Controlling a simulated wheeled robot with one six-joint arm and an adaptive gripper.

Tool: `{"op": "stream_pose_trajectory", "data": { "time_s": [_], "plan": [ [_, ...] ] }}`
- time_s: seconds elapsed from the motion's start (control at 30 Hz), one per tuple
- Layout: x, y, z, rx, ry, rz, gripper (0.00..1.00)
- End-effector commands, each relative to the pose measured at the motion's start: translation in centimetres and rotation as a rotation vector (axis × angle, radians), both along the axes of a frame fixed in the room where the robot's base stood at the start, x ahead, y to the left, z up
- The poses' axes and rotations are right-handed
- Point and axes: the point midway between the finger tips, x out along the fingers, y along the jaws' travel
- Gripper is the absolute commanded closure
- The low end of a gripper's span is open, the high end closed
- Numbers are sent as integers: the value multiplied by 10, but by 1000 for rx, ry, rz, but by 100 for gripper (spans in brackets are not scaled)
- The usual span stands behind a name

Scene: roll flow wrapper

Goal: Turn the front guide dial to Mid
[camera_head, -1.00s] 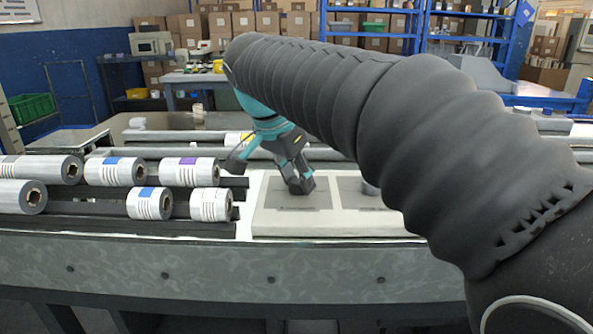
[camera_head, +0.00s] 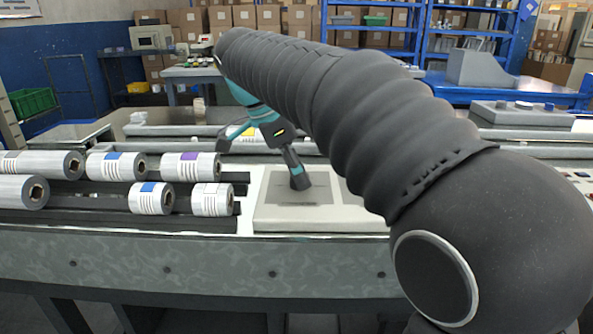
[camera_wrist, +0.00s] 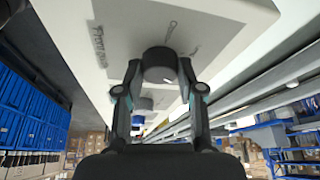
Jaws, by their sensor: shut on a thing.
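The dial panel is a pale raised block (camera_head: 275,217) with dark grey label plates on its top. In the wrist view, a dark round dial (camera_wrist: 160,64) stands on this panel, between the two fingertips of my gripper (camera_wrist: 160,80). My gripper is shut on the dial, one finger on each side. In the head view, my gripper (camera_head: 298,180) reaches down at a tilt onto the left plate, and the dial is hidden there. A second grey dial (camera_wrist: 143,103) shows behind the first in the wrist view.
Several wrapped rolls (camera_head: 150,198) lie on dark rails left of the panel. My arm covers the panel's right part in the head view. Another block with small knobs (camera_head: 520,112) stands at the back right. Blue shelves and boxes are far behind.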

Motion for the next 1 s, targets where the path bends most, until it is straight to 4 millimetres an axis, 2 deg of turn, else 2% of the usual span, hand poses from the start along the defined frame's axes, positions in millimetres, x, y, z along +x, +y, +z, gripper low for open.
{"op": "stream_pose_trajectory", "data": {
  "time_s": [0.37, 0.4, 0.47, 0.5, 0.83, 1.0],
  "plan": [
    [0, 0, -1, 0, 3, -2, 97],
    [0, 0, -1, 0, 3, -2, 55],
    [0, 0, -1, 0, 3, -2, 40],
    [0, 0, -1, 0, 3, -2, 37],
    [0, 1, 2, 1, 0, -2, 37],
    [-1, 8, 18, 1, 0, -1, 37]
  ]
}}
